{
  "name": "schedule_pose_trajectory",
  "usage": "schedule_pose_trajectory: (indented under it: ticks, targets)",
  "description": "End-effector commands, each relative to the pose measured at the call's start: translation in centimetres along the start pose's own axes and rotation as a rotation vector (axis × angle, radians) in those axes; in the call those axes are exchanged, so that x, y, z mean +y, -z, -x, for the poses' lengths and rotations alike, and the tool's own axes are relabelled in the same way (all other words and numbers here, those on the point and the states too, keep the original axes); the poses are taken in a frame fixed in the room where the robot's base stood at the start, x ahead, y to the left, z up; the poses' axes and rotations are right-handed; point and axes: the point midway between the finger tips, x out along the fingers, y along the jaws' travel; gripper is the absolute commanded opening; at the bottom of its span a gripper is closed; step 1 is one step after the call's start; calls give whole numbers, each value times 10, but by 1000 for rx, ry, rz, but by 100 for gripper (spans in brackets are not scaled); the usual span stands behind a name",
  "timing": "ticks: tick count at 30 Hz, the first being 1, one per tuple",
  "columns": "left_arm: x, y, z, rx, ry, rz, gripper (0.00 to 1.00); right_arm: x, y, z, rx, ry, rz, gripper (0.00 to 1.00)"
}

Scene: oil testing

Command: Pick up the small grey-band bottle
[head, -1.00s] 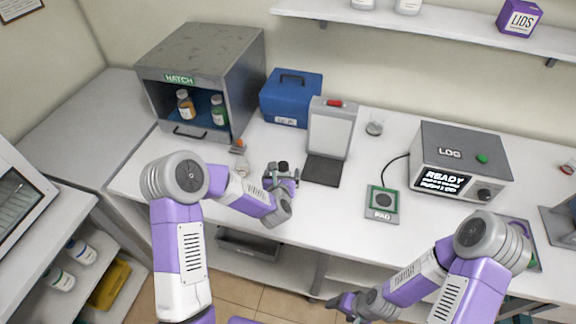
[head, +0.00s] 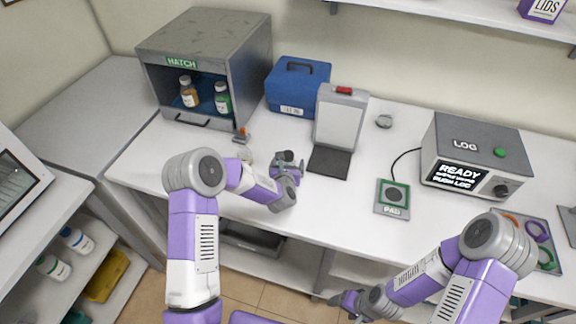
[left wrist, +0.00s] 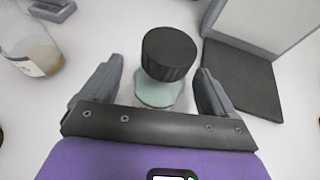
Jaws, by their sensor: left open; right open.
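A small bottle with a ribbed black cap (left wrist: 169,52) and a pale green body (left wrist: 159,93) stands upright on the bench in the left wrist view. No grey band shows on it; its lower part is partly hidden. My left gripper (left wrist: 159,72) is open, with one finger on each side of the bottle and a gap at both sides. The left gripper (head: 287,163) is over the bench in the head view, where it largely hides this bottle. My right gripper (head: 347,302) is open and empty, low in front of the bench.
A glass container with a brownish residue (left wrist: 32,52) stands left of the left gripper. A white panel stand with a dark base (head: 330,162) is close on the right. The pad (head: 393,197) lies farther right.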

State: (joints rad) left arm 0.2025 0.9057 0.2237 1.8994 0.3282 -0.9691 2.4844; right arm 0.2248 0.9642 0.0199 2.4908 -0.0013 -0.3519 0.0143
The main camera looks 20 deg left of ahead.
Motion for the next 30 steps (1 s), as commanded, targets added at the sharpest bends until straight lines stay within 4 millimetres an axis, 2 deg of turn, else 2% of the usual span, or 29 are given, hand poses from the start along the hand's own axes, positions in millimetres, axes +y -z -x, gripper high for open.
schedule_pose_trajectory:
  ticks: [6, 15, 26, 30]
  targets:
    - [0, 0, -23, -1, 1, 1, 89, -1, 0, 2, 0, 0, 0, 71]
    - [0, 0, -25, -1, 1, 1, 87, -1, 0, 2, 0, 0, 0, 71]
    - [0, 0, -25, -1, 0, 1, 33, -1, 0, 2, 0, 0, 0, 71]
    - [0, -1, -25, -2, 0, 1, 32, -1, 0, 2, 0, 0, 0, 71]
